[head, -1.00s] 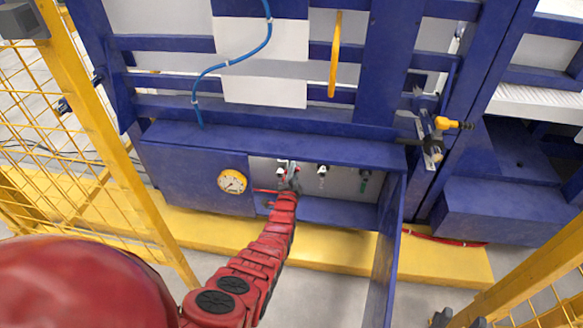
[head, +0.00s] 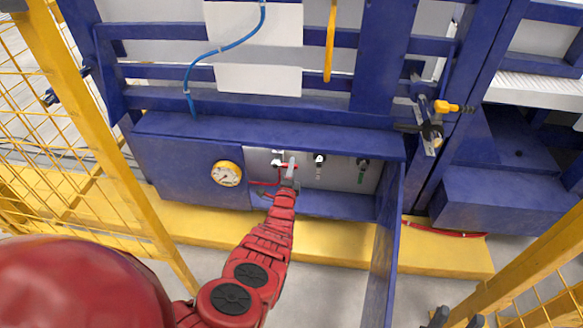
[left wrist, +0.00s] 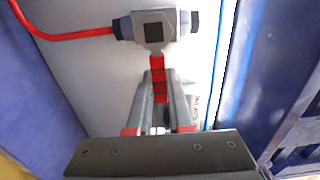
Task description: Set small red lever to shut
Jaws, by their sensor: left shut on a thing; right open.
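My right gripper (head: 455,319) is only partly in view at the bottom edge, open and away from the cabinet.
A red hose (left wrist: 70,36) runs from the valve. Other valves, a middle one (head: 319,160) and a green one (head: 362,166), sit to the right. A gauge (head: 227,173) is on the left. The open cabinet door (head: 385,245) stands at the right. Yellow fencing (head: 105,150) flanks me.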

